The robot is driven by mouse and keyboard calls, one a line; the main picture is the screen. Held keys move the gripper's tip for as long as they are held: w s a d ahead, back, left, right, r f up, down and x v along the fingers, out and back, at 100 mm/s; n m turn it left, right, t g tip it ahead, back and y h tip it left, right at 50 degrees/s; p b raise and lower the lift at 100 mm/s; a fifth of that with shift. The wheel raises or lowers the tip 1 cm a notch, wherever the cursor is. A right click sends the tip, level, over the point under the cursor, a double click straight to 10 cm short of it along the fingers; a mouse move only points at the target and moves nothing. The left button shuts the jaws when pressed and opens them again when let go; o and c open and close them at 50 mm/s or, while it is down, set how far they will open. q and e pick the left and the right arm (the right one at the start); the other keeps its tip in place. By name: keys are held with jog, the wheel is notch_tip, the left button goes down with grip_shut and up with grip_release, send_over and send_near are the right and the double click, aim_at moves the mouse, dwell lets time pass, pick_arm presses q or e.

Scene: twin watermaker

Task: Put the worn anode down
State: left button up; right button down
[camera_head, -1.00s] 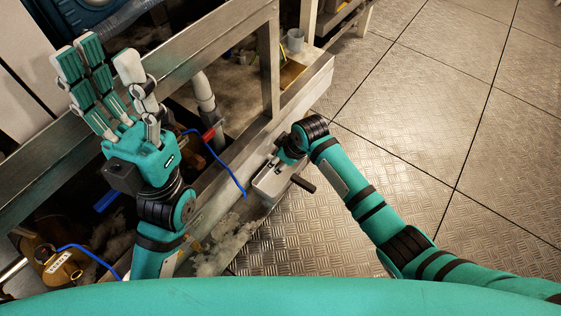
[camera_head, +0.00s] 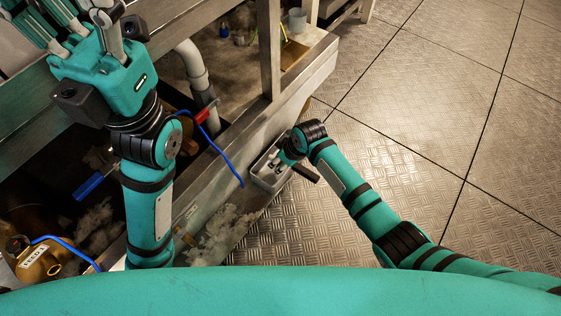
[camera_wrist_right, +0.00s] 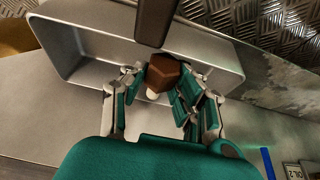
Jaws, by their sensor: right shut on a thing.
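The worn anode is a brown hex head (camera_wrist_right: 163,75) with a thick dark rod (camera_wrist_right: 155,18), seen in the right wrist view. My right gripper (camera_wrist_right: 158,92) has its fingers shut around the hex head, over a shallow grey metal tray (camera_wrist_right: 62,48). The rod reaches across the tray's far rim. In the head view my right gripper (camera_head: 283,163) is at the tray (camera_head: 262,182), and the dark rod (camera_head: 305,174) sticks out to the right. I cannot tell whether the anode touches the tray. My left gripper (camera_head: 75,28) is open and empty at the upper left, its fingertips cut off.
The tray rests on a metal frame beam (camera_head: 235,150). A blue cable (camera_head: 222,155) and a grey pipe (camera_head: 191,65) with a red handle (camera_head: 207,115) are left of it. A labelled brass fitting (camera_head: 38,265) is at lower left. The patterned floor (camera_head: 400,120) at right is clear.

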jog(key=shift+f, duration=0.55)
jog(key=c, duration=1)
grip_release()
jog(key=shift+r, duration=0.1)
